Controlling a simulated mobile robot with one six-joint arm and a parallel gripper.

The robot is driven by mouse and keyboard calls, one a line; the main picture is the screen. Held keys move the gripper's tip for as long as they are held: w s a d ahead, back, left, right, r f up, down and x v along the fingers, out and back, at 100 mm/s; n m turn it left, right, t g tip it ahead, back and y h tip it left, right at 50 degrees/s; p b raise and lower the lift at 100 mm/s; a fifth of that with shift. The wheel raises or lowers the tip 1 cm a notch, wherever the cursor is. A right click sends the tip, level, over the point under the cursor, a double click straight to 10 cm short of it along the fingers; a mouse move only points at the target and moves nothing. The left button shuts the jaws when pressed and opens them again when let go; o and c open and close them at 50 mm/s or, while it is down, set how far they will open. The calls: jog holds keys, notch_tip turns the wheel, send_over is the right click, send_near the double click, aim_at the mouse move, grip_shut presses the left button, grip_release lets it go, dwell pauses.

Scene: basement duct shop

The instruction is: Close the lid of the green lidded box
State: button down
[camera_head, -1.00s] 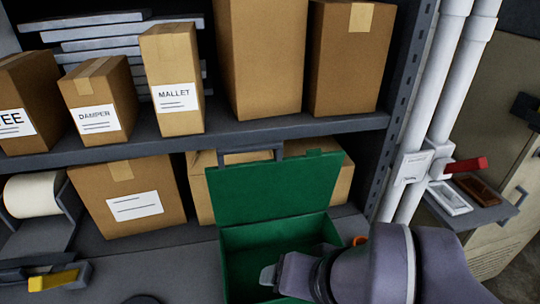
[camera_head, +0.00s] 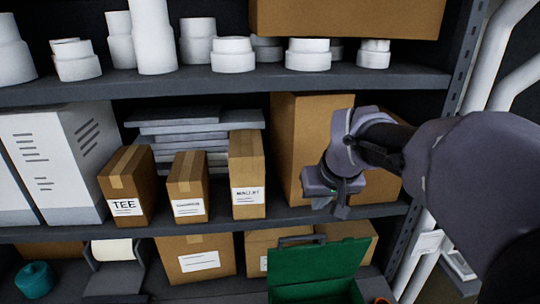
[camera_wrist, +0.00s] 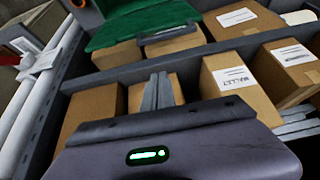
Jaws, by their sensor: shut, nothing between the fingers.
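The green lidded box (camera_head: 318,270) stands on the lower shelf, cut off by the bottom edge of the head view. Its lid stands raised and open, with a grey handle at its top edge. The lid also shows at the top of the wrist view (camera_wrist: 130,22). My gripper (camera_head: 341,212) is above the box, in front of the tall cartons on the middle shelf. It is shut and empty, its fingers together in the wrist view (camera_wrist: 157,92). It is clear of the lid. Most of the box's inside is out of view.
Cardboard boxes labelled TEE (camera_head: 127,186) and MALLET (camera_head: 247,175) stand on the middle shelf (camera_head: 290,219). White pipe fittings (camera_head: 308,54) line the shelf above. White pipes (camera_head: 490,60) run at the right. A carton (camera_head: 194,260) stands left of the green box.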

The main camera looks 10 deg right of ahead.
jog(key=w+b+x, duration=0.1)
jog(key=x, duration=0.9)
jog(key=s, duration=0.4)
jog(key=shift+s+d+f, duration=0.1)
jog(key=shift+d+f, duration=0.15)
jog(key=shift+d, duration=0.15)
jog(key=shift+f, duration=0.1)
jog(key=shift+b, duration=0.35)
